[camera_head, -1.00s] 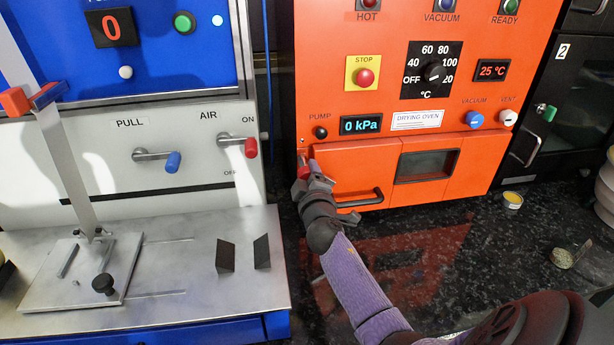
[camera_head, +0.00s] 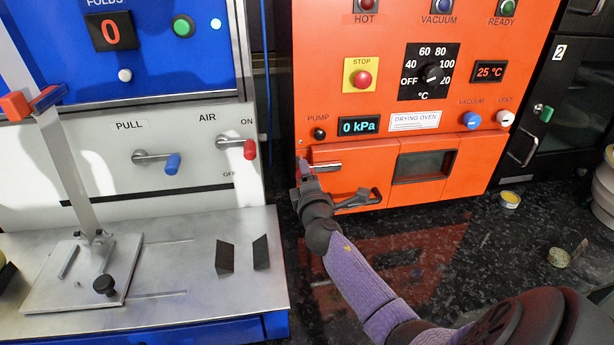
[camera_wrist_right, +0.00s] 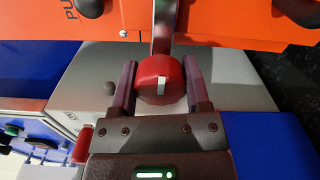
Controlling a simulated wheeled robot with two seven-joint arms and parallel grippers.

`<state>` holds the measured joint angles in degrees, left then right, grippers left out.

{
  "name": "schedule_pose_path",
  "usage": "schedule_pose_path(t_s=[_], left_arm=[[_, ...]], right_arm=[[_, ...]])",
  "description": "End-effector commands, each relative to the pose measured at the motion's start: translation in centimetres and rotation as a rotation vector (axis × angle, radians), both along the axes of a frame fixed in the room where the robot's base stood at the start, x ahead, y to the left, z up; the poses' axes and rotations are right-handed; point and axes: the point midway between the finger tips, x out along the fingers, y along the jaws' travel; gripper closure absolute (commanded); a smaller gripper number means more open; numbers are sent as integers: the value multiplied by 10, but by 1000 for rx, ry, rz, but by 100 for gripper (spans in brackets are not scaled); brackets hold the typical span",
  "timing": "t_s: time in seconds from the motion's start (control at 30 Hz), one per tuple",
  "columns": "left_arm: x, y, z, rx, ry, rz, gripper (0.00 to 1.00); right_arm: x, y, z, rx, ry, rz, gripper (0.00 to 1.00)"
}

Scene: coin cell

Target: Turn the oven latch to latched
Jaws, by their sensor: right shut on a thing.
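The oven latch is a silver lever (camera_head: 326,166) on the left of the orange oven's door front, lying about level in the head view. Its red knob (camera_wrist_right: 160,82) with a white mark shows in the right wrist view, between the two purple fingers. My right gripper (camera_head: 305,172) is shut on this knob; its fingertips also show in the wrist view (camera_wrist_right: 160,70). In the head view the gripper hides most of the knob. My left gripper is not in view.
The door handle (camera_head: 372,197) is just right of and below my right gripper. A grey press bench (camera_head: 190,225) with red and blue levers stands to the left. The dark counter (camera_head: 440,235) in front of the oven is mostly clear, with small round tins at right.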

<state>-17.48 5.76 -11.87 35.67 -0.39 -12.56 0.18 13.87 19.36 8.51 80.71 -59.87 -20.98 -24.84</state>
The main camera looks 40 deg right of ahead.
Motion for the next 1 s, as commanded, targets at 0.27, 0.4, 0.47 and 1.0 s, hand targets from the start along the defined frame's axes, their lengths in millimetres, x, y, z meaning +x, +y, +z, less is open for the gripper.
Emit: schedule_pose_path(t_s=[0.27, 0.4, 0.47, 1.0], left_arm=[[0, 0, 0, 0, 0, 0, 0], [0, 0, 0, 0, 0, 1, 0], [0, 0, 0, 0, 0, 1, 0], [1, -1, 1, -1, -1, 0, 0]], right_arm=[[0, 0, -1, -20, 14, 1, 100], [0, 0, -1, -20, 15, 1, 100], [0, 0, -1, -20, 15, 1, 100], [-1, 1, 0, -18, 12, 0, 4]])
